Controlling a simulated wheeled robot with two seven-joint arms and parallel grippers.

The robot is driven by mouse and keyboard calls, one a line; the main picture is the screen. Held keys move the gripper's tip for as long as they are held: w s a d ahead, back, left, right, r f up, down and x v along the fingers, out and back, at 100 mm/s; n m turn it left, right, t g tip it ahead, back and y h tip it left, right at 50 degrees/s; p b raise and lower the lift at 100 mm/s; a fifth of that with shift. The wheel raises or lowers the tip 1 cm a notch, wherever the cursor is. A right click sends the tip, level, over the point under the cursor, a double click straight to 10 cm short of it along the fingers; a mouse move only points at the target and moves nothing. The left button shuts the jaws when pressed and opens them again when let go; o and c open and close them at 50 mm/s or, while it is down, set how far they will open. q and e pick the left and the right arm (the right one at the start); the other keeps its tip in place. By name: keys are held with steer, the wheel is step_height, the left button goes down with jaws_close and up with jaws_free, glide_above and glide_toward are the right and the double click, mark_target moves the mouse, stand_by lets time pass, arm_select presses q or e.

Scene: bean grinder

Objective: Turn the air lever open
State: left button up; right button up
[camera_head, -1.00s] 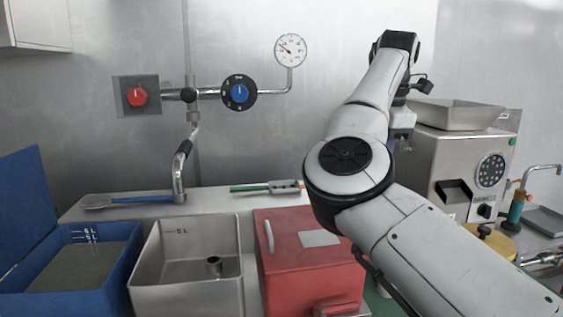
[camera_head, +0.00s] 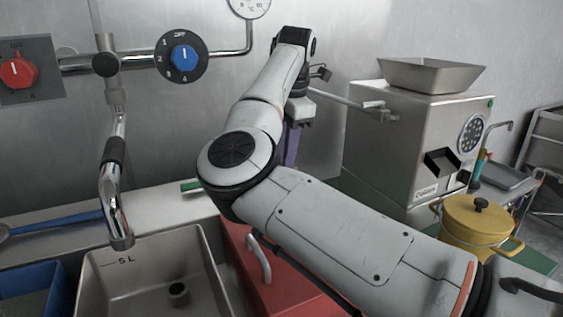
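A pale metal rod (camera_head: 352,102) sticks out to the left from the side of the steel grinder (camera_head: 410,150); it looks like a lever, but no label on it can be read. My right arm crosses the middle of the view. Its gripper (camera_head: 299,121) points down close to the rod's left end, left of the grinder. Its fingers are too small and hidden to tell open from shut, and I cannot tell whether it touches the rod. A purple upright piece (camera_head: 291,147) shows just below it. My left gripper is not in view.
On the wall are a red knob (camera_head: 18,71), a blue dial (camera_head: 184,58) and a gauge (camera_head: 247,3). A tap (camera_head: 115,190) hangs over a steel bin (camera_head: 150,285). A red box (camera_head: 285,295) is partly behind my arm. A yellow pot (camera_head: 476,222) stands before the grinder.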

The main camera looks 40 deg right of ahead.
steer(key=shift+w+d+f, duration=0.1)
steer(key=shift+w+f, duration=0.05)
steer(key=shift+f, duration=0.55)
steer(key=shift+w+f, duration=0.15)
steer(key=shift+f, duration=0.55)
jaws_close()
